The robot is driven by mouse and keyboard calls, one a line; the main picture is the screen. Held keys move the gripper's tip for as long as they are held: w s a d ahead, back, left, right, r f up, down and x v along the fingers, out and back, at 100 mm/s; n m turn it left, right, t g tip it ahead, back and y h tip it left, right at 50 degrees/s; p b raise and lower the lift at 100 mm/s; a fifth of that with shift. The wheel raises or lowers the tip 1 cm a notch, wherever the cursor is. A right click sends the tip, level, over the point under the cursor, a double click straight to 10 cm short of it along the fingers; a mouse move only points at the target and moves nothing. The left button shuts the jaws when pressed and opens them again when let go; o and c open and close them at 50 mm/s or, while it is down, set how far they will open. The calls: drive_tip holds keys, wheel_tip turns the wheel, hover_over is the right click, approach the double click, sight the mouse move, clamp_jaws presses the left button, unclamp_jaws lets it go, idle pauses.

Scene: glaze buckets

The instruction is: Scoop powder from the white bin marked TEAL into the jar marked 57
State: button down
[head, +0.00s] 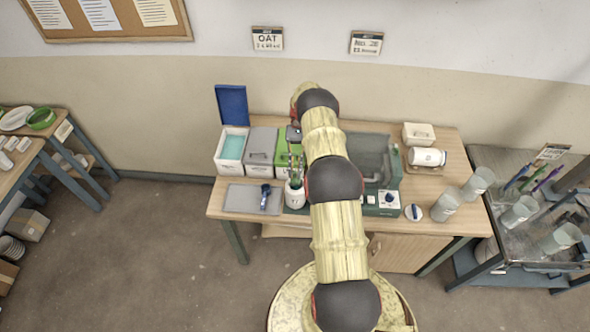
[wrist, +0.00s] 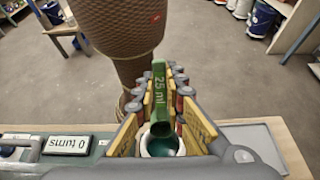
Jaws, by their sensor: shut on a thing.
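My gripper (wrist: 164,105) is shut on the green handle of a scoop marked 25 ml (wrist: 158,90). A white pot (wrist: 146,150) with a dark green inside shows just beyond the handle, partly hidden by the fingers. In the head view my gripper (head: 294,137) is above a white crock (head: 295,196) with tool handles standing in it; I cannot tell whether the scoop is clear of it. The white bin (head: 222,164) stands open to the left, with teal powder (head: 232,148) inside and its blue lid (head: 232,105) upright behind. No jar marking 57 is readable.
A grey lidded bin (head: 262,143) stands beside the white bin. A green machine (head: 380,202) is right of the crock. A white jar (head: 429,157) and frosted cups (head: 445,204) stand farther right.

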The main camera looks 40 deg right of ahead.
wheel_tip(320, 180, up, 2)
drive_tip(key=t+h+p, duration=0.2)
drive_tip(key=p, duration=0.1)
drive_tip(key=shift+h+p, duration=0.3)
drive_tip(key=shift+r+t+h+p, duration=0.25)
drive_tip(key=shift+t+h+p, duration=0.15)
drive_tip(key=shift+t+h, duration=0.2)
drive_tip(key=shift+r+t+h+p, duration=0.2)
drive_tip(key=shift+t+h+p, duration=0.15)
drive_tip(key=shift+t+h, duration=0.2)
drive_tip(key=t+h, duration=0.1)
drive_tip(key=r+t+h+b, duration=0.1)
drive_tip(key=h, duration=0.1)
drive_tip(key=shift+r+t+h+b, duration=0.5)
drive_tip(key=shift+t+h+b, duration=0.4)
drive_tip(key=shift+t+h, duration=0.15)
drive_tip(key=shift+a, duration=0.1)
